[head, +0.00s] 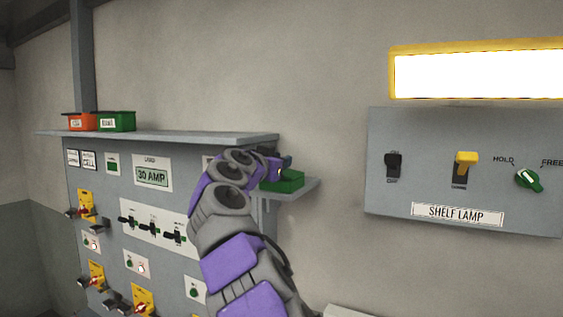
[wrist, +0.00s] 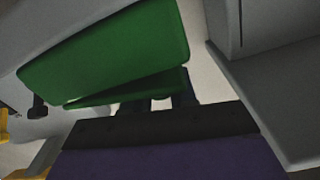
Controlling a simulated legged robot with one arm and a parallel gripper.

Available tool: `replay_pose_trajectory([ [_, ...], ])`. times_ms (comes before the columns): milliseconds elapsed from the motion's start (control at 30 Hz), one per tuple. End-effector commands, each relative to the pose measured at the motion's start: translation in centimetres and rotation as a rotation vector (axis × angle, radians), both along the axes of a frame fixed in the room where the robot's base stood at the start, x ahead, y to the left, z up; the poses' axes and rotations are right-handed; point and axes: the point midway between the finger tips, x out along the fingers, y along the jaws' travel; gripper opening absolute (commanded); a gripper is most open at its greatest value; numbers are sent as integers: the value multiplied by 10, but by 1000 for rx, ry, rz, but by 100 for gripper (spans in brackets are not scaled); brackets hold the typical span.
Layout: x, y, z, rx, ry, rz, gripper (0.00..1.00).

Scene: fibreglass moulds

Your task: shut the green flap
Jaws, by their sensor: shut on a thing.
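A green box (head: 284,183) sits on a small grey shelf to the right of the control panel in the head view. In the wrist view its broad green side (wrist: 110,45) fills the upper left. A thinner green piece, which looks like the flap (wrist: 130,88), stands out at an angle below it, with a narrow gap between them. My gripper (head: 276,166) is at the box in the head view. In the wrist view my gripper (wrist: 160,102) is shut on the flap's edge. The arm hides part of the box, and the hinge is not clear.
The small shelf (head: 306,188) juts out beside the control panel (head: 100,200), which carries several switches. An orange bin (head: 80,122) and a green bin (head: 117,121) stand on the panel's top ledge. A shelf lamp box (head: 420,190) hangs at right. Bare wall lies between.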

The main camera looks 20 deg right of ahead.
Motion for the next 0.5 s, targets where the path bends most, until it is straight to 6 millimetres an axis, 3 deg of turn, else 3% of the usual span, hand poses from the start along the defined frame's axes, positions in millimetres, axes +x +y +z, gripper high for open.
replay_pose_trajectory([
  [500,5,6,-12,-123,158,0,0],
])
